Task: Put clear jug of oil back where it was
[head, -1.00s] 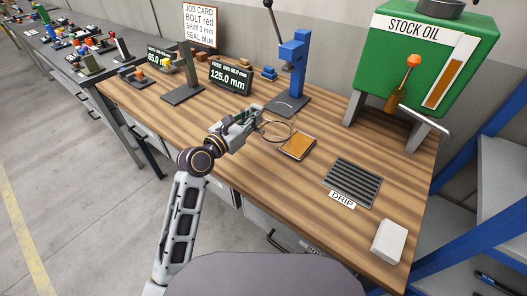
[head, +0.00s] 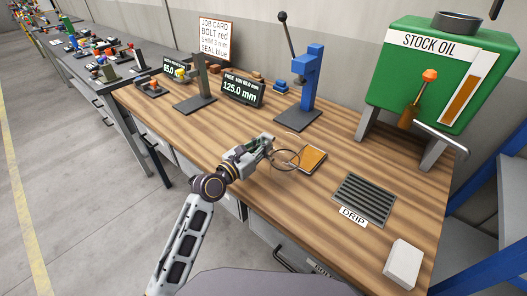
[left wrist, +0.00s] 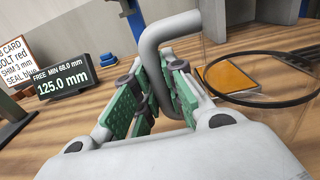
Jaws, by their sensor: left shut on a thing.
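The clear jug (head: 285,158) shows mainly as a thin dark rim ring and faint see-through walls, just left of an amber square plate. Its grey handle (left wrist: 155,62) rises between my left gripper's green-padded fingers in the left wrist view. My left gripper (head: 264,145) is shut on that handle. The jug's rim and clear wall also show at right in the left wrist view (left wrist: 262,98). I cannot tell whether its base touches the bench, nor how much oil is inside. My right gripper is not in view.
The amber plate (head: 313,158) lies on the wooden bench (head: 250,205). A DRIP grate (head: 363,194) and a white block (head: 403,264) lie to the right. The green STOCK OIL tank (head: 425,70) stands behind them. A blue press (head: 305,90) and a 125.0 mm display (head: 241,88) stand at the back.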

